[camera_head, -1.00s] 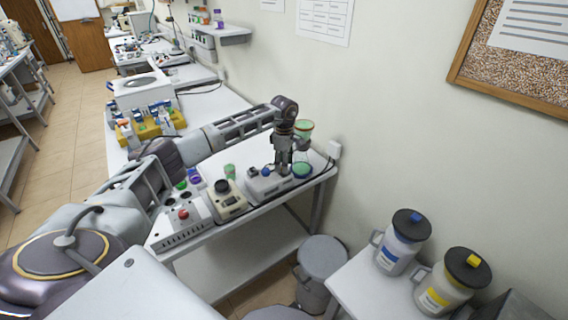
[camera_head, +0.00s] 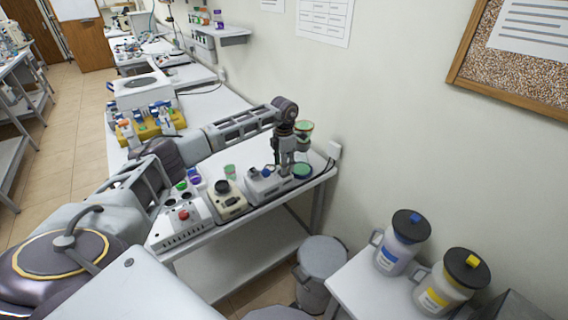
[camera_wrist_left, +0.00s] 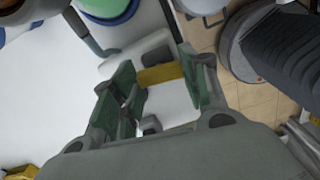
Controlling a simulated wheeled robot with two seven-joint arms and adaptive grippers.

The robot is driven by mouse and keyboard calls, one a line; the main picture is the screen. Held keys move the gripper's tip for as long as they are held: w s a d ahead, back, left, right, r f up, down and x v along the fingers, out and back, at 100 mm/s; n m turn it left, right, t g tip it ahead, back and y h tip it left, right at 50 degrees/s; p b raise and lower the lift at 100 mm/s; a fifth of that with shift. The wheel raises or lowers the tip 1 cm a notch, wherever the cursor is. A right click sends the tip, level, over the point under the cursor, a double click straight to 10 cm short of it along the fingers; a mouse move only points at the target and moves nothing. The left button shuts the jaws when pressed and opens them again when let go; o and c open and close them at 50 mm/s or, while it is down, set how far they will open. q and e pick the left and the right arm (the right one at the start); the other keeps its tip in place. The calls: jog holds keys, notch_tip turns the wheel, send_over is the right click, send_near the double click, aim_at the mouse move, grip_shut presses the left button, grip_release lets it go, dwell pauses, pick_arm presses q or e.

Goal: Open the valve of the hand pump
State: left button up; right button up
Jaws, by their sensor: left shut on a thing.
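The hand pump (camera_head: 262,188) appears to be the pale grey device with a dark blue part, standing near the right end of the bench. My left gripper (camera_head: 284,168) points down over its right part. The pale body (camera_wrist_left: 170,103) shows below the bar. The fingers and wrist hide part of the pump. My right gripper is not in view.
Beside the pump are a beige device (camera_head: 228,203) and a white box with a red knob (camera_head: 184,215). A wall socket (camera_head: 334,150) and cable lie at the bench's right end. A grey bin (camera_head: 320,262) stands below.

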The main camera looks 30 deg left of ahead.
pick_arm(q)
jog(key=shift+r+n, duration=0.1)
jog(key=shift+n, duration=0.7)
jog(key=o, duration=1)
notch_tip(320, 180, up, 12)
dwell(0.3)
dwell(0.5)
